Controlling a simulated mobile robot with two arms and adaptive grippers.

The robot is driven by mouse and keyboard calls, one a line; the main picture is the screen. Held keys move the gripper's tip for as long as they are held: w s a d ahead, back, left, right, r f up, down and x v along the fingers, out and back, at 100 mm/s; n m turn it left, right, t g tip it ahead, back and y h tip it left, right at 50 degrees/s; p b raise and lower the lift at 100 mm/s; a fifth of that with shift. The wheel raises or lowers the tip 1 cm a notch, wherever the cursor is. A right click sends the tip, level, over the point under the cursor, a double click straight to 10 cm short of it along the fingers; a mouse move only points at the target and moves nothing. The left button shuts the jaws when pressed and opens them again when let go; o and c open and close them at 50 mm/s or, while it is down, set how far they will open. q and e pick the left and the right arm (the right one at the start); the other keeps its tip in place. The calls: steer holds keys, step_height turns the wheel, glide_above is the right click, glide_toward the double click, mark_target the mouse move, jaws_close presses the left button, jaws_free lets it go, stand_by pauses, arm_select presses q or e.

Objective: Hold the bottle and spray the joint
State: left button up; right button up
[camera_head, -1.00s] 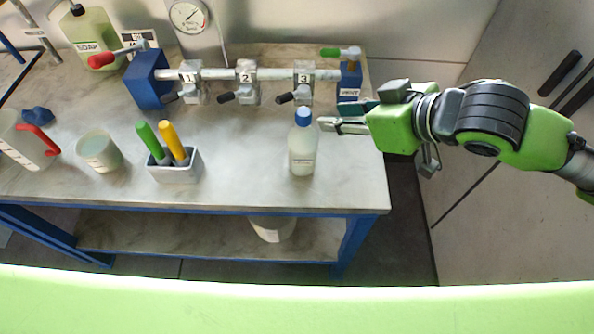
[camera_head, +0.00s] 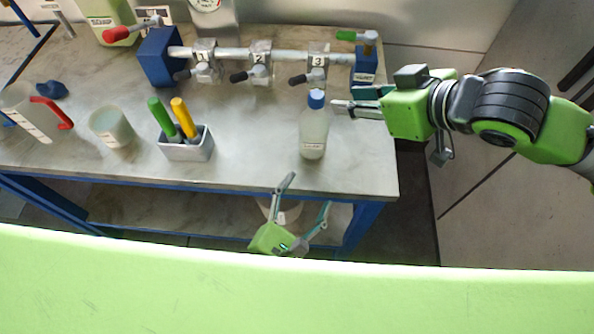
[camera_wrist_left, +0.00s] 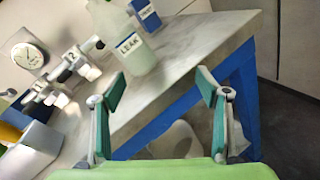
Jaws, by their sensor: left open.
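A translucent white bottle (camera_head: 313,138) with a blue cap stands upright near the bench's front edge. In the left wrist view the bottle (camera_wrist_left: 140,62) carries a LEAK label. Behind it runs a grey pipe (camera_head: 290,56) with joints marked 1 (camera_head: 203,70), 2 (camera_head: 260,72) and 3 (camera_head: 318,72). My left gripper (camera_head: 307,192) is open and empty, below and in front of the bottle, apart from it. Its two fingers (camera_wrist_left: 161,85) are spread in the wrist view. My right gripper (camera_head: 344,99) is just right of the bottle's cap, its fingers apart, holding nothing visible.
A holder (camera_head: 190,148) with green and yellow markers, a white cup (camera_head: 112,128) and a red-handled jug (camera_head: 28,115) stand left on the bench (camera_head: 245,165). A SOAP bottle (camera_head: 105,14) is at the back. The blue VENT block (camera_head: 366,66) ends the pipe.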

mark_target(315, 125)
arm_select(q)
step_height(315, 125, up, 6)
steer(key=w+a+n+t+y, duration=0.2)
steer(key=w+n, duration=0.1)
steer(key=n, duration=0.4)
steer(key=x, duration=1.3)
steer(key=shift+w+a+r, duration=0.1)
steer(key=shift+a, duration=0.1)
steer(key=shift+c, duration=0.3)
steer(key=c, duration=1.5)
arm_select(e)
jaws_close()
